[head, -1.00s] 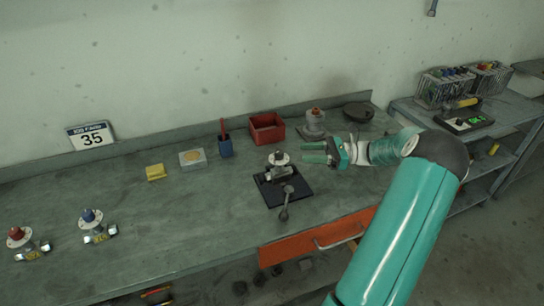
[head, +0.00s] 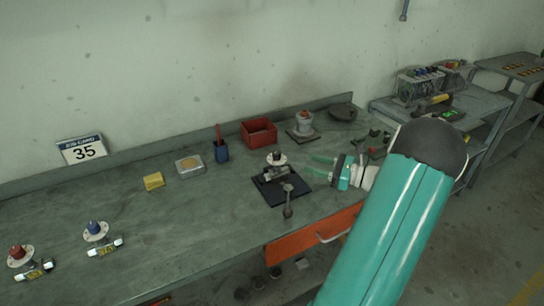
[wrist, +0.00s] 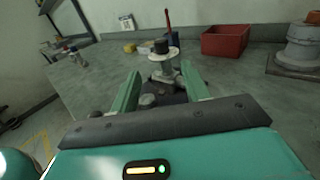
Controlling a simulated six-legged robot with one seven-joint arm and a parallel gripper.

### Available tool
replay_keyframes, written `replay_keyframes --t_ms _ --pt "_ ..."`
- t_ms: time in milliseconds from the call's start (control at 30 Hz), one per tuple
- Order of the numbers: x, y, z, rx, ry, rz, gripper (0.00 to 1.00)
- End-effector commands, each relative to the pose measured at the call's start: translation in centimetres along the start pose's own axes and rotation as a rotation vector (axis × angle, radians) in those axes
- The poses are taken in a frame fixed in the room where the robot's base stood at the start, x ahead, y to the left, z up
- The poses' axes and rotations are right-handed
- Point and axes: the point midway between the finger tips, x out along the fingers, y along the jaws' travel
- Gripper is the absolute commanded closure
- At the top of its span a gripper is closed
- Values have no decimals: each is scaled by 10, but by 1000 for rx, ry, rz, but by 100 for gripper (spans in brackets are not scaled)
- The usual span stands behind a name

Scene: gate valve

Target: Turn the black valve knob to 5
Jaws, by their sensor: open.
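The black valve knob (wrist: 161,46) tops a valve with a round white dial (wrist: 163,54) in the wrist view. In the head view the same valve (head: 276,160) stands on a black base plate (head: 270,193) near the bench's front edge. My gripper (head: 314,166) is to the right of the valve, low over the bench, its fingers pointing left toward it. In the wrist view my open fingers (wrist: 160,82) flank the valve body in the picture, with the knob beyond and above them. No contact shows. The dial numbers are too small to read.
A grey lever (head: 288,200) extends forward at the plate's front. Red-topped (head: 18,256) and blue-topped (head: 93,231) valves sit far left. An orange drawer (head: 300,239) is below.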

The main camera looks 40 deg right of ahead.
Motion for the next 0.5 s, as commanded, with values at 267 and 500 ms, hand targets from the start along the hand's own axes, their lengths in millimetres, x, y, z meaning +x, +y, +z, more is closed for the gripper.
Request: replay_keyframes --t_ms 267,500 --pt "42 -2 0 0 -1 5 54" --pt "90 -1 0 0 -2 5 54"
